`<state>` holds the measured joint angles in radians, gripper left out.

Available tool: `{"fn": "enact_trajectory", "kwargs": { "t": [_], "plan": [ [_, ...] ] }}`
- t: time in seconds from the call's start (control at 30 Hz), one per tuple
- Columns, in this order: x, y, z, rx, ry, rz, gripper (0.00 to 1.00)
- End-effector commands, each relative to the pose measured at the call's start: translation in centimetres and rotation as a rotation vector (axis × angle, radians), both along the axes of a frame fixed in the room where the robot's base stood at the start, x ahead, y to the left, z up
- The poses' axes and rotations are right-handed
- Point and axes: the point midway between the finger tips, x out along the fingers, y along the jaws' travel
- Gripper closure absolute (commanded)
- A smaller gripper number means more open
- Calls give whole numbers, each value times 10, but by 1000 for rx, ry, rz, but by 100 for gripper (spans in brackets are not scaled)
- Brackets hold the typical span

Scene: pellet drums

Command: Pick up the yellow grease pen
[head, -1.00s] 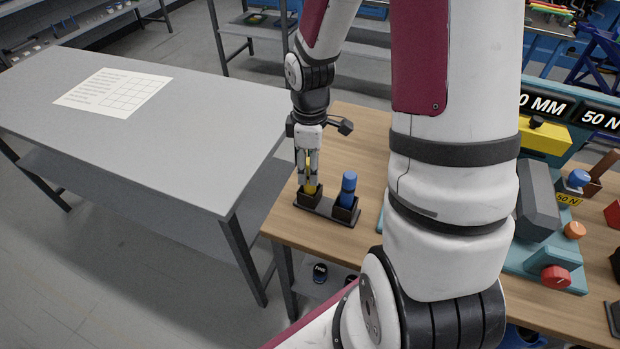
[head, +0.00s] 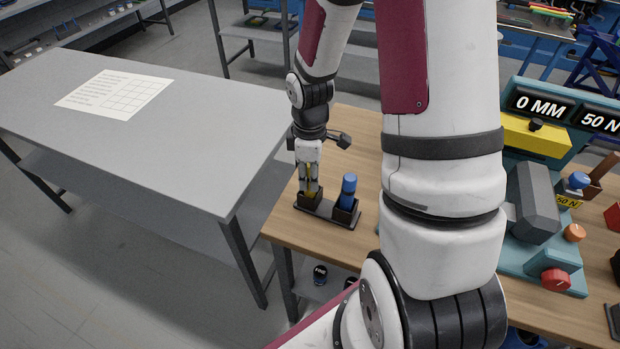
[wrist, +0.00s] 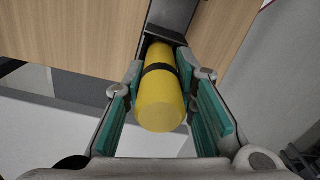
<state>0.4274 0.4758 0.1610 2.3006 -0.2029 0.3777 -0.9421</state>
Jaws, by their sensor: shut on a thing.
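The yellow grease pen (wrist: 160,102) stands between the fingers of my gripper (wrist: 165,110) in the wrist view, with a dark band around it. In the head view the yellow pen (head: 311,188) is mostly hidden by my gripper (head: 309,178), which is shut on it. The pen's lower end is in the left cup of a dark two-cup holder (head: 326,208). A blue pen (head: 348,188) stands upright in the right cup.
The holder sits near the left corner of a wooden bench (head: 360,130). A grey table (head: 180,150) with a printed sheet (head: 113,93) stands to the left. A teal testing machine (head: 545,195) with displays stands at the right.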

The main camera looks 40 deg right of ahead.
Motion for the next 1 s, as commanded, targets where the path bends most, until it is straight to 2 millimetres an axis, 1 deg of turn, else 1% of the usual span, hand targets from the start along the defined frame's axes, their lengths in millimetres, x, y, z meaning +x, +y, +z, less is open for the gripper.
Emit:
{"fn": "enact_trajectory", "kwargs": {
  "t": [0.07, 0.17, 0.5, 0.6, 0.77, 1.0],
  "plan": [
    [0, 0, 3, -1, -1, 0, 100],
    [1, -1, 14, -2, -5, -1, 100],
    [1, -1, 77, -2, -5, -1, 100],
    [1, 0, 89, 0, -4, -1, 100],
    [1, 0, 99, 0, -1, 0, 100],
    [0, 0, 100, 1, -1, 0, 100]
  ]
}}
